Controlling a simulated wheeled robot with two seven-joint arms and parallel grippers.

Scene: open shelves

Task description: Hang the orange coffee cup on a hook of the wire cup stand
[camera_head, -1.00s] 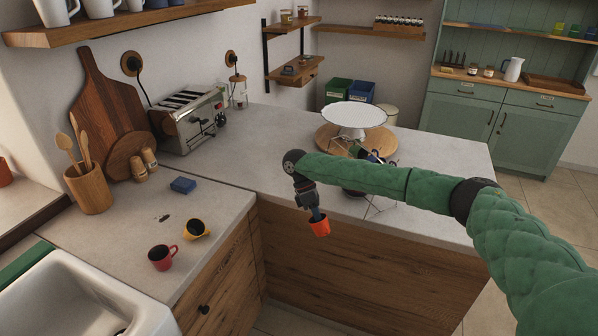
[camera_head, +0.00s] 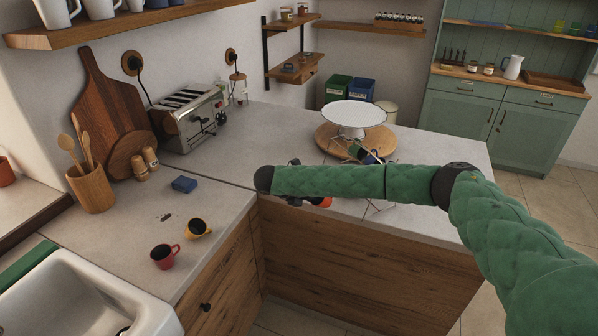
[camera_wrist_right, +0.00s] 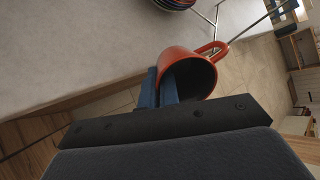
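My right gripper (camera_wrist_right: 168,90) has its blue fingers closed at the rim of the orange coffee cup (camera_wrist_right: 187,72). The cup is tilted, with its dark mouth facing the camera and its handle toward the upper right. In the head view my green right arm hides most of the gripper, and only a bit of the orange cup (camera_head: 325,202) shows below the arm. The wire cup stand (camera_head: 377,208) is on the counter, largely hidden behind the arm. My left gripper is not in view.
A white cake stand (camera_head: 354,114) on a round wooden board (camera_head: 326,136) stands behind the wire stand. A toaster (camera_head: 190,125) stands at the wall.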

